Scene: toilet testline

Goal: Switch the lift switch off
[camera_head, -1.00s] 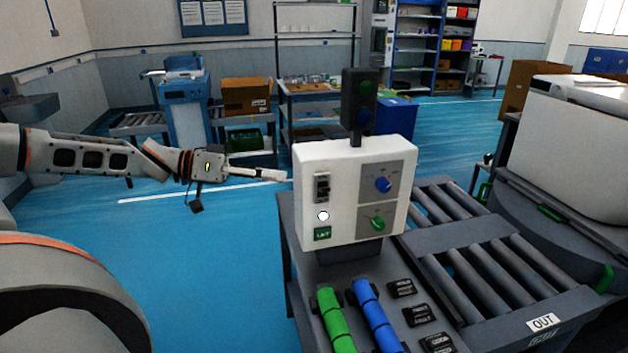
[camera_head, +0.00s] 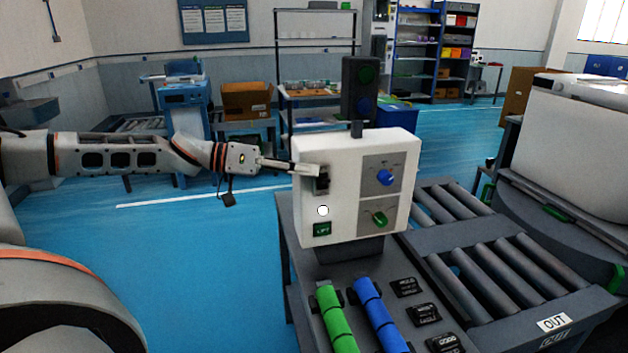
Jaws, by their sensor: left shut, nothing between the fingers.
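The lift switch (camera_head: 322,184) is a small dark toggle on the left of the front of a white control box (camera_head: 340,160). I cannot tell whether the fingertips touch the switch. My right gripper is not in view.
A blue knob (camera_head: 384,177) and a green knob (camera_head: 379,218) are on the box's right side. A dark signal light (camera_head: 360,88) stands on top. Green (camera_head: 333,318) and blue (camera_head: 380,315) handles lie in front. Roller conveyors (camera_head: 490,265) are at the right.

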